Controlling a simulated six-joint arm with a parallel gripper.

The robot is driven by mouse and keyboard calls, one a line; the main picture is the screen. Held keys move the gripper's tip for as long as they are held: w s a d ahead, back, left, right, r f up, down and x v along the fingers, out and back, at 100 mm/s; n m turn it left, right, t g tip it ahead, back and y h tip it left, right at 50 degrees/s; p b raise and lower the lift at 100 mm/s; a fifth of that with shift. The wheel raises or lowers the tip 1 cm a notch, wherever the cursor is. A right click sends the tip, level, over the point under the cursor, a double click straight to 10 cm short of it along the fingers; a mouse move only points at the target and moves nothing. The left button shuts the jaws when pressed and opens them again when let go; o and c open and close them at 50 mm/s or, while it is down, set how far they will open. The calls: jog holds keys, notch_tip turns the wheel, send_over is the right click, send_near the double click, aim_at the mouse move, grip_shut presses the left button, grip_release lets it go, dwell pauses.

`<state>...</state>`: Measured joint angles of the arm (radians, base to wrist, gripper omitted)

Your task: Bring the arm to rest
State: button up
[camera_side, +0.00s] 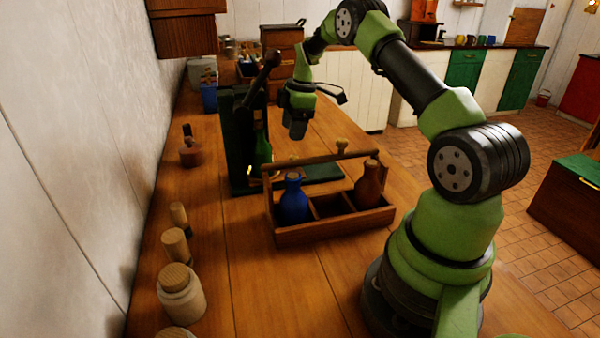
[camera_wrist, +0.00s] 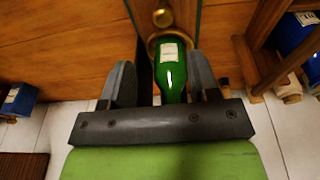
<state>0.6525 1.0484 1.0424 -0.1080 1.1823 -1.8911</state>
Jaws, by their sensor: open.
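My gripper (camera_side: 297,130) hangs with its fingers down above the table, to the right of the dark green stand (camera_side: 240,140). It is open and empty. A green bottle (camera_side: 263,150) stands upright at the stand, left of my gripper and apart from it. In the wrist view the open fingers (camera_wrist: 163,78) show on both sides of the green bottle (camera_wrist: 171,72), which has a pale label. A brass ring shows around the bottle there, and a brass knob (camera_wrist: 163,17) lies beyond it. The bottle's lower end is hidden in the wrist view.
A wooden carrier (camera_side: 325,233) with a blue bottle (camera_side: 294,200) and a brown bottle (camera_side: 369,184) stands in front of the stand. The stand's long handle (camera_side: 262,78) rises beside my gripper.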

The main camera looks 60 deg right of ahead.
jog(key=w+d+r+n+t+h, duration=0.25)
jog(key=r+h, duration=0.25)
jog(key=r, duration=1)
jog(key=s+a+r+m+t, duration=0.1)
jog(key=a+r, duration=0.2)
jog(key=a, duration=0.1)
jog(key=s+a+r+m+t, duration=0.1)
jog(key=a+r, duration=0.3)
jog(key=s+a+r+m+t, duration=0.1)
jog(key=a+r, duration=0.3)
jog(key=shift+s+r+m+t, duration=0.15)
jog(key=shift+s+m+t, duration=0.05)
jog(key=shift+m+t, duration=0.05)
jog(key=s+a+r+m+t+y, duration=0.1)
jog(key=s+a+r+m, duration=0.15)
jog(key=s+a, duration=0.3)
jog(key=s+a+f+m+y, duration=0.2)
jog(key=s+a+f+m, duration=0.2)
jog(key=s, duration=0.3)
jog(key=s+a+f+m+g+y, duration=0.1)
jog(key=s+a+f+m+y, duration=0.1)
jog(key=s+a+f+m, duration=0.3)
jog(key=s+a, duration=0.2)
jog(key=s, duration=0.1)
jog(key=shift+s+a+m+g+y, duration=0.25)
jog(key=shift+a+m+g+y, duration=0.05)
jog(key=shift+m+y, duration=0.1)
